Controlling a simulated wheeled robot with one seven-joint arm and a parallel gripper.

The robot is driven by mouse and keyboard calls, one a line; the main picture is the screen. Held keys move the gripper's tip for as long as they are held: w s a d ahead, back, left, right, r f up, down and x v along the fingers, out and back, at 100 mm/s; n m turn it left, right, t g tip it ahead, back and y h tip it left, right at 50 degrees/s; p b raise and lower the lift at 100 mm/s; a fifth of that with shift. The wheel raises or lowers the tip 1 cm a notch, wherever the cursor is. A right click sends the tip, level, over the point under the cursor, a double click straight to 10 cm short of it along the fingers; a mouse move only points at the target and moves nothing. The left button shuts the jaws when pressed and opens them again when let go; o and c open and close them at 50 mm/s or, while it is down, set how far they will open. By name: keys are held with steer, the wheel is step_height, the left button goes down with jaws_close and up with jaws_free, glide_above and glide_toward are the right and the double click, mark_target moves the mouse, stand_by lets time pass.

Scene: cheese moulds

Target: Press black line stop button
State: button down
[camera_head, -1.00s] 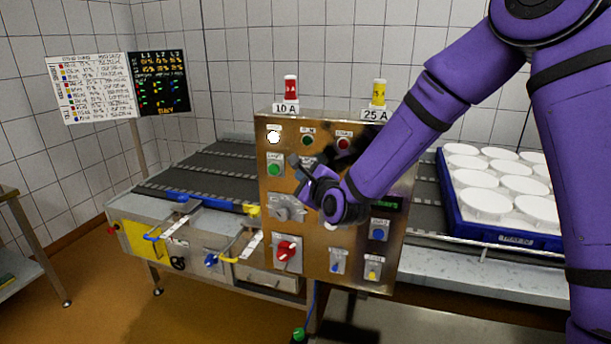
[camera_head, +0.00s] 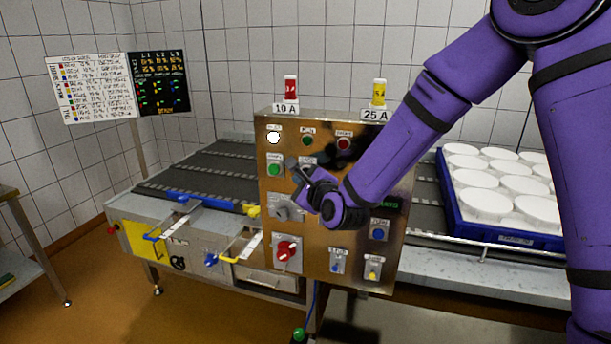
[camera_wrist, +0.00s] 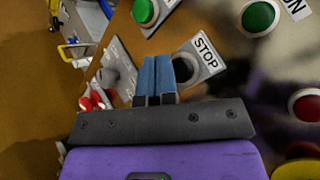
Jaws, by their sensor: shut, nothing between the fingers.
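The black stop button (camera_wrist: 183,68) sits on a grey plate with a STOP label (camera_wrist: 205,52) in the wrist view. The fingers partly cover its left side. In the head view my gripper hides the button. My gripper (camera_wrist: 156,78) is shut and empty, with its blue fingertips together just left of the button's middle in the wrist view. I cannot tell whether they touch it. In the head view my gripper (camera_head: 292,166) is in front of the steel control panel (camera_head: 340,215), right of the green button (camera_head: 274,169).
Close by are a grey selector switch (camera_head: 281,208), a red rotary switch (camera_head: 286,251), a green lamp (camera_head: 307,140) and a red lamp (camera_head: 344,144). A blue button (camera_head: 379,229) is lower right. A conveyor (camera_head: 205,175) stands behind left, and a blue tray (camera_head: 470,230) of white moulds right.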

steer(key=shift+s, duration=0.1)
steer(key=s, duration=0.1)
steer(key=s+a, duration=0.1)
steer(key=s, duration=0.2)
steer(key=shift+s+a, duration=0.25)
steer(key=shift+a, duration=0.1)
stand_by(0.3)
stand_by(0.4)
steer(key=s+d+r+n+g+h, duration=0.3)
steer(key=s+d+r+n, duration=0.2)
steer(key=d+n, duration=0.3)
steer(key=s+d+r+n+g+h, duration=0.2)
steer(key=s+d+r+n, duration=0.35)
steer(key=d, duration=0.35)
steer(key=s+d+r+n+g+h, duration=0.1)
steer(key=s+d+n, duration=0.1)
steer(key=s+d, duration=0.2)
steer(key=s+d+r+n+g, duration=0.1)
steer(key=s+d+n+g, duration=0.1)
steer(key=s, duration=0.8)
steer(key=s+d+r+n+g+h, duration=0.1)
steer(key=s+d+n+g, duration=0.1)
steer(key=s+d, duration=0.4)
steer(key=shift+s+d+n+h, duration=0.35)
steer(key=shift+s+n, duration=0.4)
steer(key=shift+s, duration=0.15)
